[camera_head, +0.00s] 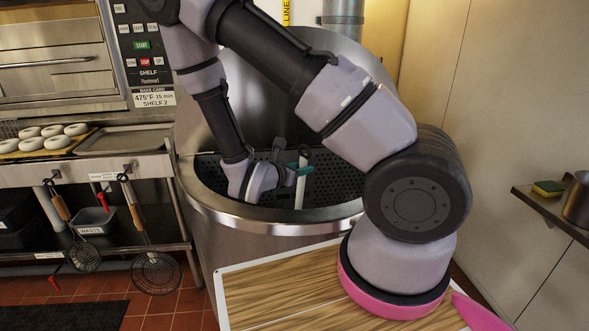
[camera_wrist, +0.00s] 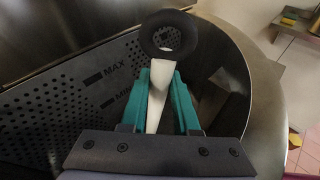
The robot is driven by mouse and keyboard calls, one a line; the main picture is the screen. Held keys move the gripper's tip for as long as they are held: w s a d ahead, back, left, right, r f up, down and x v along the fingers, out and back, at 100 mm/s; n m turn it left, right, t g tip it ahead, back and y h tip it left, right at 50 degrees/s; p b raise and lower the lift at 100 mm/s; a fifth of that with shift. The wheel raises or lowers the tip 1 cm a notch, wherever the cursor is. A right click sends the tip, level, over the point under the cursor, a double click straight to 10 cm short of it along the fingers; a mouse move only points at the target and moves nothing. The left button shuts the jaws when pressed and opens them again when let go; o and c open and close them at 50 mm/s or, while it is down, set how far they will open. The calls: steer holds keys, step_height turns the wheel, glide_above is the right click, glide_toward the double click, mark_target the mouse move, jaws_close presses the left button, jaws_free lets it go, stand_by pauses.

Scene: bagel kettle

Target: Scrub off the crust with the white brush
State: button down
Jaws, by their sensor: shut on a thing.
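My gripper (camera_head: 297,171) is down inside the steel kettle (camera_head: 272,217), near its perforated inner plate (camera_head: 335,178). In the wrist view its teal fingers (camera_wrist: 162,88) are shut on a slim white piece (camera_wrist: 157,112), which looks like the white brush's handle. The white piece (camera_head: 299,192) also shows in the head view, roughly upright below the fingers. A black ring (camera_wrist: 148,42) shows at the far end of the white piece; I cannot tell whether they are joined. The bristles are not clearly visible. I cannot make out any crust.
The kettle's rim (camera_head: 230,209) curves around my arm. MAX and MIN marks show on the perforated plate (camera_wrist: 85,103). At left, a table holds bagels (camera_head: 43,137) and a tray (camera_head: 115,140); skimmers (camera_head: 156,272) hang below. A sponge (camera_head: 547,188) lies on the right shelf (camera_head: 540,203).

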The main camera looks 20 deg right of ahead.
steer(key=shift+s+d, duration=0.2)
steer(key=shift+d, duration=0.75)
steer(key=shift+d, duration=0.15)
steer(key=shift+s+d, duration=0.15)
steer(key=shift+d, duration=0.9)
steer(key=shift+s+d, duration=0.1)
steer(key=shift+d, duration=0.95)
steer(key=shift+a+f, duration=0.1)
steer(key=shift+a, duration=0.05)
steer(key=shift+w+a, duration=0.25)
steer(key=shift+a, duration=0.8)
steer(key=shift+w+a, duration=0.25)
steer(key=shift+a, duration=0.8)
steer(key=shift+w+a, duration=0.25)
steer(key=shift+a, duration=0.85)
steer(key=shift+w+a, duration=0.2)
steer(key=shift+a, duration=0.9)
